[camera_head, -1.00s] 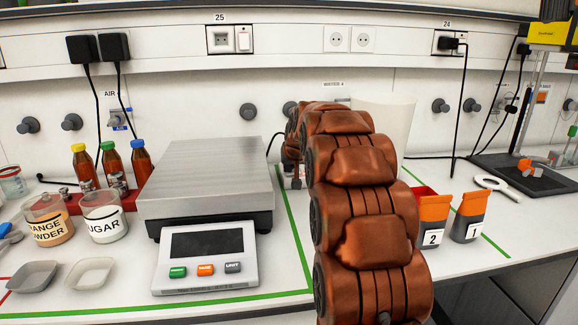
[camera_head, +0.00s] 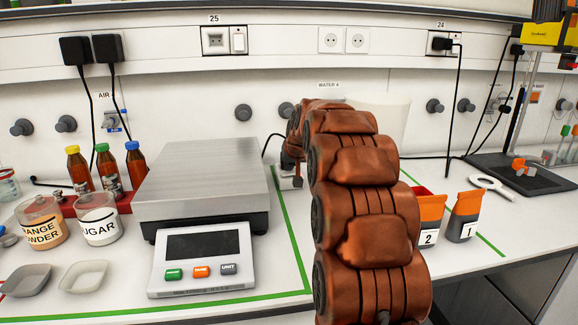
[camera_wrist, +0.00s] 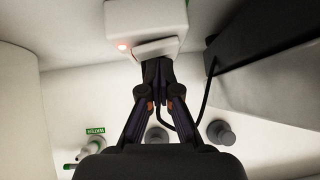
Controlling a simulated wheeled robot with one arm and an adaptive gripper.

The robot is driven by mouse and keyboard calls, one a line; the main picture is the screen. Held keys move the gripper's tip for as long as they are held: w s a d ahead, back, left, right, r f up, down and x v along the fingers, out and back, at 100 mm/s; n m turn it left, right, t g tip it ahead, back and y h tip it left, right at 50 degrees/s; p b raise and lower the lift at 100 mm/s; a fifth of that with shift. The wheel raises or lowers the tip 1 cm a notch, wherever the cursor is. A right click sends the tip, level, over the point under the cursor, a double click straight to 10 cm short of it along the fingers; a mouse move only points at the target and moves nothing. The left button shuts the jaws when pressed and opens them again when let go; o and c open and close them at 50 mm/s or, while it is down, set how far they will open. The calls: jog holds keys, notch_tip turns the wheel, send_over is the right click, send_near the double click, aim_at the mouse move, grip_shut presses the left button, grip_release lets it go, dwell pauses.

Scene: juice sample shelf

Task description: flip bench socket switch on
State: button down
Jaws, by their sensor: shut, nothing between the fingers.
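The bench socket (camera_wrist: 145,18) is a small white box at the top of the wrist view, with a glowing red light at its left. Its switch (camera_wrist: 152,47) is a pale tilted rocker along the near edge. My gripper (camera_wrist: 157,66) is shut and empty, with its fingertips right at the rocker; whether they touch it I cannot tell. In the head view my copper-coloured arm hides most of the gripper. A bit of the white socket (camera_head: 290,183) shows just right of the scale.
A scale (camera_head: 205,180) stands close left of my arm; its dark side (camera_wrist: 265,60) is at the right in the wrist view. A large pale beaker (camera_head: 388,125) stands behind my arm. A black cable (camera_wrist: 203,105) hangs near my fingers. Orange-topped containers (camera_head: 463,217) stand to the right.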

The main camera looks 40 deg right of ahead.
jog(key=r, duration=0.1)
jog(key=r+p, duration=0.1)
jog(key=r, duration=0.2)
jog(key=shift+w+a+r+p, duration=0.1)
jog(key=shift+a+r+p, duration=0.2)
jog(key=shift+p, duration=0.1)
jog(key=a+b+v, duration=0.1)
jog(key=v, duration=0.8)
jog(key=shift+a, duration=0.3)
jog(key=shift+f, duration=0.15)
